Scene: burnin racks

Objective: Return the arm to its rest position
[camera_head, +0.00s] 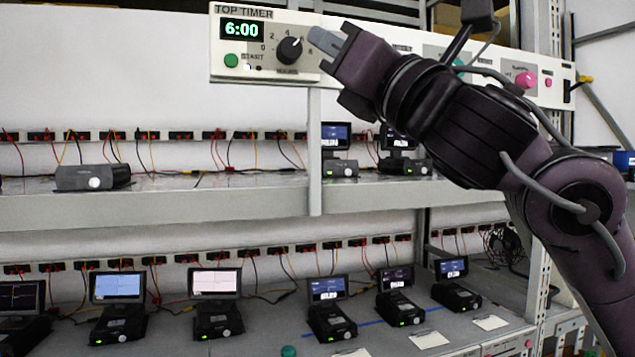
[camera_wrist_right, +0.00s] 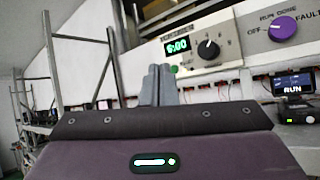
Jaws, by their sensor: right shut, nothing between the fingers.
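My right arm (camera_head: 470,130) comes in from the lower right and reaches up to the top timer panel. My right gripper (camera_head: 326,40) is shut and empty, its grey fingertips just right of the black timer knob (camera_head: 290,50). I cannot tell whether the tips touch the panel. In the right wrist view the shut fingers (camera_wrist_right: 160,84) point up below the timer display, with the knob (camera_wrist_right: 208,49) to their right. The timer display (camera_head: 241,29) reads 6:00, and a green START button (camera_head: 231,60) sits below it. My left gripper is not in view.
The upper shelf (camera_head: 230,198) holds a dark box (camera_head: 92,177) and two small screen devices. The lower shelf (camera_head: 265,325) holds several devices with lit screens. A pink button (camera_head: 525,80) is on the panel behind my arm. A purple knob (camera_wrist_right: 283,27) shows in the right wrist view.

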